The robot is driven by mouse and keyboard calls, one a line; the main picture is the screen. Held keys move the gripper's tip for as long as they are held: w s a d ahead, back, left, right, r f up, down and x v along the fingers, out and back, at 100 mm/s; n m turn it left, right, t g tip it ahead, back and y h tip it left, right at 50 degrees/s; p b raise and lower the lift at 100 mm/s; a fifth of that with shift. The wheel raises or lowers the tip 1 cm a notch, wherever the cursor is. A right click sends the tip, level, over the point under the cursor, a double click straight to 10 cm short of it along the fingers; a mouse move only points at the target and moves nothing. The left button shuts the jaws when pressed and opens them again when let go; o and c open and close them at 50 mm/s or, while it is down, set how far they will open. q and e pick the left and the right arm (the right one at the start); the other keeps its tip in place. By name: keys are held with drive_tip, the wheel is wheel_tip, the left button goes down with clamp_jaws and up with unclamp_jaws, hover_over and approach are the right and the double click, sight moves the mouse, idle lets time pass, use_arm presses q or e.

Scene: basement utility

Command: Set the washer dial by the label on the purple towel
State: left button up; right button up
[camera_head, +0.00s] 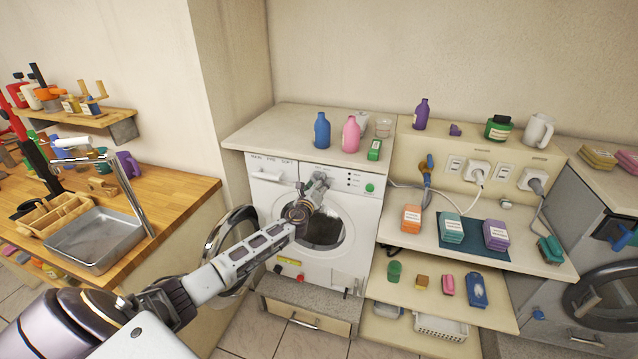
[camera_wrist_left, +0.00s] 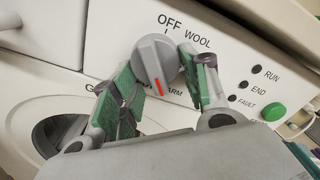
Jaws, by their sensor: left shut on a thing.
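The white washer (camera_head: 360,215) stands in the middle of the head view with its round door (camera_head: 232,245) open to the left. My left gripper (camera_head: 318,184) is at its front panel. In the left wrist view, the left gripper (camera_wrist_left: 157,68) is shut on the grey dial (camera_wrist_left: 154,58), with a green-padded finger on each side. The dial's red mark points down, slightly right, towards partly hidden lettering ending in "ARM". OFF and WOOL are readable above. The purple towel (camera_head: 496,236) lies folded on the right shelf; its white label is too small to read. My right gripper is not in view.
Orange (camera_head: 411,218) and teal (camera_head: 452,228) labelled towels lie beside the purple one. Blue (camera_head: 322,131) and pink (camera_head: 351,134) bottles stand on the washer top. A green button (camera_wrist_left: 274,112) is right of the dial. A metal sink (camera_head: 92,240) is at left.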

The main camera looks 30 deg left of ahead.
use_arm(q)
drive_tip(key=m, duration=0.1)
drive_tip(key=m+p, duration=0.1)
drive_tip(key=m, duration=0.1)
drive_tip(key=shift+s+a+f, duration=0.1)
drive_tip(key=shift+a+f, duration=0.05)
drive_tip(key=shift+f, duration=0.05)
drive_tip(key=m, duration=0.1)
drive_tip(key=m+p, duration=0.1)
drive_tip(key=m, duration=0.1)
drive_tip(key=shift+a+m, duration=0.25)
drive_tip(key=shift+m, duration=0.05)
drive_tip(key=shift+s+f+m+p, duration=0.15)
drive_tip(key=shift+m+p, duration=0.15)
drive_tip(key=shift+m, duration=0.3)
drive_tip(key=o, duration=1)
drive_tip(key=shift+a, duration=0.1)
drive_tip(key=shift+s, duration=0.1)
drive_tip(key=shift+v, duration=5.8)
